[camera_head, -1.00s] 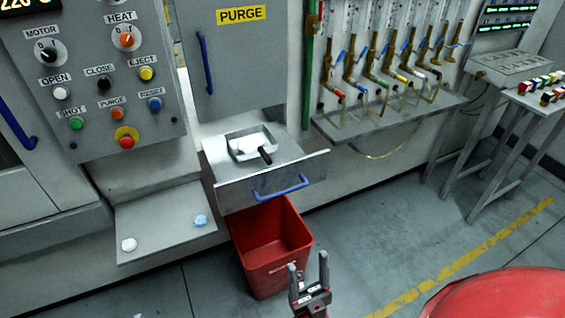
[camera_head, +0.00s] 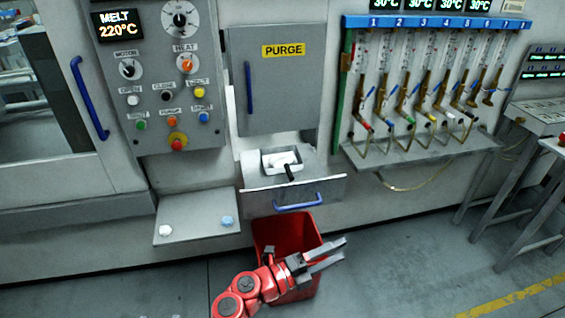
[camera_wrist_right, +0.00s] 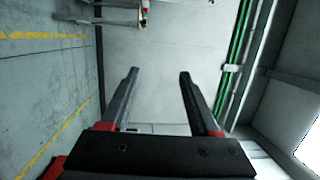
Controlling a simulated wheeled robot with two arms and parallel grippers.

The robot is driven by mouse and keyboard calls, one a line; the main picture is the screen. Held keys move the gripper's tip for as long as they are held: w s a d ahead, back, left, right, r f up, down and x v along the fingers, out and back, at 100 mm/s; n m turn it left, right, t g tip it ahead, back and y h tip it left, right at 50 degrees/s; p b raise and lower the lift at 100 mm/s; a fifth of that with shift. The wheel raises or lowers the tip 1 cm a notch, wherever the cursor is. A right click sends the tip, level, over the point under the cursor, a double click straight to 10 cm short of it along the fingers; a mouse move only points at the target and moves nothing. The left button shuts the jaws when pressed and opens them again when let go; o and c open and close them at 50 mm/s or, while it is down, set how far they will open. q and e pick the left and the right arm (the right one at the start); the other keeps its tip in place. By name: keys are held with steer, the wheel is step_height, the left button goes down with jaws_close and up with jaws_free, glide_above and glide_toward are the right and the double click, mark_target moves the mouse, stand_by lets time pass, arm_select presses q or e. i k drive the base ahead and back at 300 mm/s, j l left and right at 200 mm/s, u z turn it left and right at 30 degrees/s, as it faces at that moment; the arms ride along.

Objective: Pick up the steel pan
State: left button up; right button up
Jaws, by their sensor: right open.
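The steel pan (camera_head: 268,164) is a small square tray with a dark handle (camera_head: 290,173) pointing toward me. It sits in the open drawer under the purge door, with white material in it. My right gripper (camera_head: 341,251) is open and empty, in front of and below the drawer, over the red bin. It points to the right, apart from the pan. In the right wrist view, the two fingers (camera_wrist_right: 158,72) are spread with nothing between them, and the pan does not show. My left gripper is not in view.
The drawer (camera_head: 325,187) has a blue handle (camera_head: 298,203). A red bin (camera_head: 270,233) stands below it. A shelf (camera_head: 185,229) with a white and a blue knob is at left. A rack shelf (camera_head: 420,155) with hoses is at right.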

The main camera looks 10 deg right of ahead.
mark_target(287, 159)
steer(key=i+j, duration=0.5)
steer(key=i, duration=0.15)
steer(key=i+j, duration=0.55)
steer(key=i, duration=0.15)
